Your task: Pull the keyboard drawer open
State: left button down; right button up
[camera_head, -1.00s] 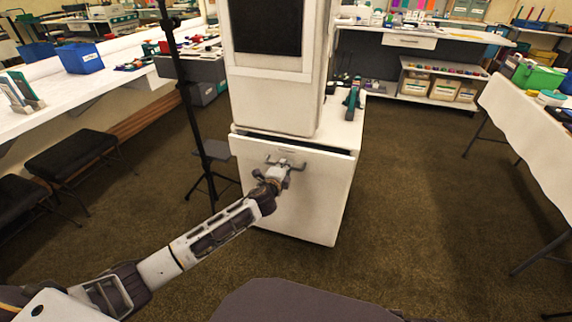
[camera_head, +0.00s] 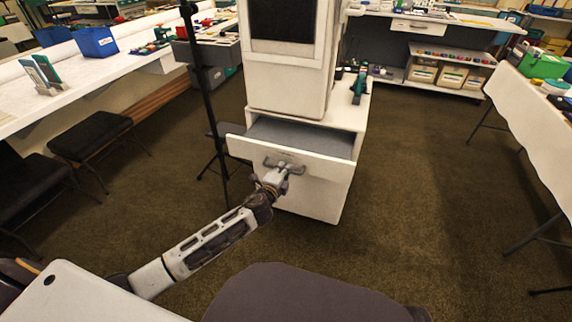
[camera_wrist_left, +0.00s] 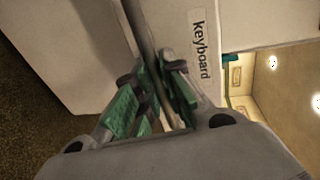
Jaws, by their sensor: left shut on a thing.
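The keyboard drawer (camera_head: 318,180) is a white front on a white cabinet and stands part-way out. Its grey inside (camera_head: 300,133) shows above the front. My left gripper (camera_head: 277,170) is shut on the drawer's grey bar handle (camera_head: 298,166). In the left wrist view the green-padded fingers (camera_wrist_left: 155,95) lie on both sides of the handle bar (camera_wrist_left: 143,32). A label reading "keyboard" (camera_wrist_left: 200,45) is on the drawer front beside it. My right gripper is not in view.
A tall white machine (camera_head: 290,65) stands on the cabinet. A black stand pole (camera_head: 203,95) rises left of the drawer. A black stool (camera_head: 92,138) is further left. A dark rounded shape (camera_head: 310,295) fills the bottom middle. Carpet (camera_head: 420,200) is clear at right.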

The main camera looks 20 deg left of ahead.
pick_arm(q)
jog(key=shift+s+d+f, duration=0.1)
jog(key=shift+s, duration=0.5)
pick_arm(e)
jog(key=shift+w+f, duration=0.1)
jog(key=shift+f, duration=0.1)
pick_arm(q)
jog(key=c, duration=1.6)
grip_release()
jog(key=shift+o, duration=0.5)
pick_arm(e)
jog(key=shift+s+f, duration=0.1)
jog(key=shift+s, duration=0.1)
pick_arm(q)
jog(key=shift+s, duration=0.1)
jog(key=v, duration=1.1)
jog(key=shift+s, duration=0.3)
